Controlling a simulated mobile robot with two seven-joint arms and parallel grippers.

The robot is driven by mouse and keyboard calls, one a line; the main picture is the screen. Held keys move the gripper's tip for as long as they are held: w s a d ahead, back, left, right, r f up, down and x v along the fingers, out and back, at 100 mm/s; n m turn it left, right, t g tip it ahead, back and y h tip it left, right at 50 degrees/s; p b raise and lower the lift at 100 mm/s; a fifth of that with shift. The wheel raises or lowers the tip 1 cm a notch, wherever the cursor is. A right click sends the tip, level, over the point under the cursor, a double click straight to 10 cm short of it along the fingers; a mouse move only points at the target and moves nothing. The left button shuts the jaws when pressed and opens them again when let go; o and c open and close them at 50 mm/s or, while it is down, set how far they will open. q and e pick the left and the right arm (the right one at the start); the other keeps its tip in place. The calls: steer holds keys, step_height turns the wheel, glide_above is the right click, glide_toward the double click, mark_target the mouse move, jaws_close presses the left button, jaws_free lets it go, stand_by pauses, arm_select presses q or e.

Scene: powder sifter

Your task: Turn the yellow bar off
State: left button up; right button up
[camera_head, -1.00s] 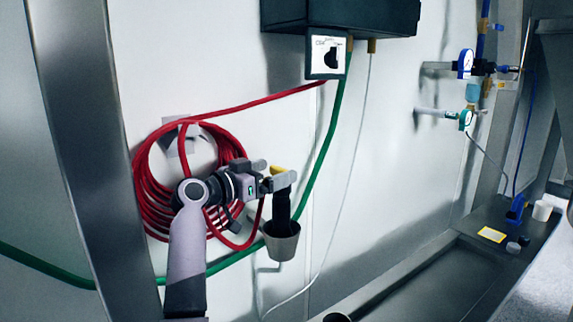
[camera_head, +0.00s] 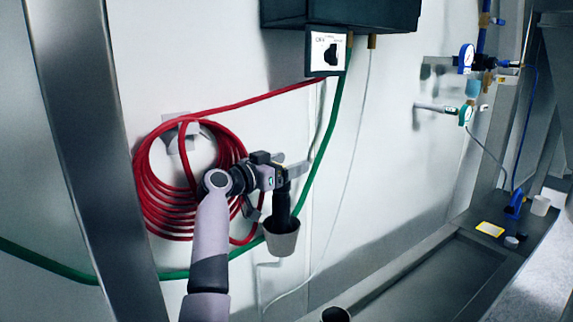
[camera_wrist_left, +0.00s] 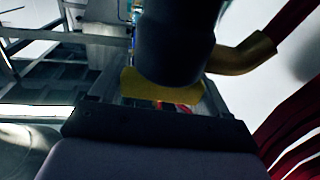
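The yellow bar (camera_wrist_left: 160,88) shows in the left wrist view as a flat yellow piece at the foot of a dark cylinder (camera_wrist_left: 175,45). It lies across the space in front of my left gripper's palm, between the spread fingers. In the head view the bar is hidden by my left gripper (camera_head: 291,166), which reaches right along the wall, above a black upright part (camera_head: 281,205). A grey cup-like piece (camera_head: 281,240) sits below that part. The gripper looks open; contact with the bar cannot be told. My right gripper is not in view.
A coiled red hose (camera_head: 160,190) hangs behind my left arm. A green hose (camera_head: 330,130) runs close to the gripper's right. A dark box (camera_head: 345,14) with a switch panel (camera_head: 326,53) is above. A metal post (camera_head: 90,130) stands left.

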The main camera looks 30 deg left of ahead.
arm_select(q)
steer(key=shift+n+y, duration=0.3)
steer(key=shift+y, duration=0.2)
steer(key=n+y, duration=0.1)
steer(key=y, duration=0.1)
steer(key=n+y, duration=0.1)
steer(key=y, duration=0.1)
steer(key=n+y, duration=0.2)
steer(key=shift+a, duration=0.25)
steer(key=shift+a+n+g+y, duration=0.2)
steer(key=shift+n+y, duration=0.45)
steer(key=shift+y, duration=0.4)
steer(key=shift+a+n+g+y, duration=0.1)
steer(key=shift+n+g+y, duration=0.1)
steer(key=shift+n+y, duration=0.65)
steer(key=shift+y, duration=0.5)
steer(key=o, duration=1)
steer(key=shift+s, duration=0.15)
